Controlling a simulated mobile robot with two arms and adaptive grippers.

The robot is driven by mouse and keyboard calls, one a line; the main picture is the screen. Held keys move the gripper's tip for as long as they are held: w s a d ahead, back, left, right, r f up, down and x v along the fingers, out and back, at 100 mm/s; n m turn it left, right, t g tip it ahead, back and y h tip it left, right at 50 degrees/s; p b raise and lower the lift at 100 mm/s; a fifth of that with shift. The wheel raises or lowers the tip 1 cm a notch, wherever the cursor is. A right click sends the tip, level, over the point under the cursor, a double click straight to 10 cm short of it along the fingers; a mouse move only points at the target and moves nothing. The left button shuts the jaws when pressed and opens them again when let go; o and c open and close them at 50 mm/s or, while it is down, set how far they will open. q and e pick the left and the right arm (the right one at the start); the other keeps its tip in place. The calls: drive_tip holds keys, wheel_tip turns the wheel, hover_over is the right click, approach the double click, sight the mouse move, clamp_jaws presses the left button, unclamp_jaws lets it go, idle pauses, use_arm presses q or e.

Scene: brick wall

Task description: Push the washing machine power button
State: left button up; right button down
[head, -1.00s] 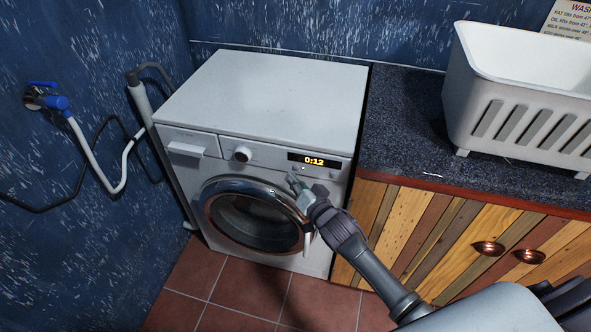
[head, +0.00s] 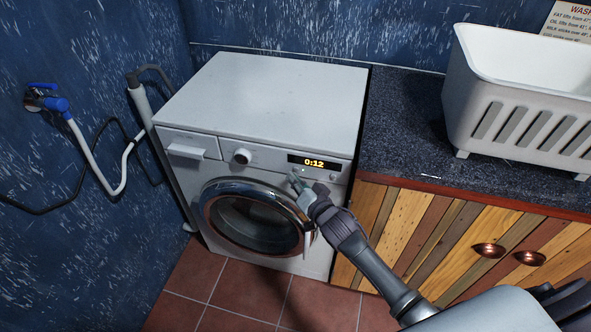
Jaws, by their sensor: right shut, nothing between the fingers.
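The white washing machine (head: 262,92) stands in the corner. Its lit display (head: 314,162) reads 0:12. A round knob (head: 242,156) sits left of the display, and a small round button (head: 333,177) is at the right end of the panel. My right gripper (head: 295,178) is shut and empty, its tips at the panel just below the left end of the display. I cannot tell whether the tips touch the panel. The gripper hides part of the panel's lower edge and the door's upper right. My left gripper is not in view.
The round door (head: 252,222) of the machine is closed. A dark counter (head: 405,125) over a striped wooden cabinet (head: 430,235) stands to the right, with a white slotted basket (head: 530,125) on it. A tap and hose (head: 85,150) are on the left wall. Tiled floor lies in front.

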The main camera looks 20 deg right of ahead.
drive_tip(key=shift+w, duration=0.1)
idle(0.6)
drive_tip(key=shift+w+d, duration=0.25)
drive_tip(key=shift+w, duration=0.05)
drive_tip(key=shift+w+d, duration=0.1)
idle(0.4)
drive_tip(key=shift+s+a+p, duration=0.35)
drive_tip(key=shift+s+p, duration=0.1)
drive_tip(key=shift+s, duration=0.1)
drive_tip(key=s+a+p, duration=0.1)
drive_tip(key=s, duration=0.1)
drive_tip(key=s+a+p, duration=0.2)
drive_tip(key=s, duration=0.1)
drive_tip(key=shift+a, duration=0.2)
idle(0.4)
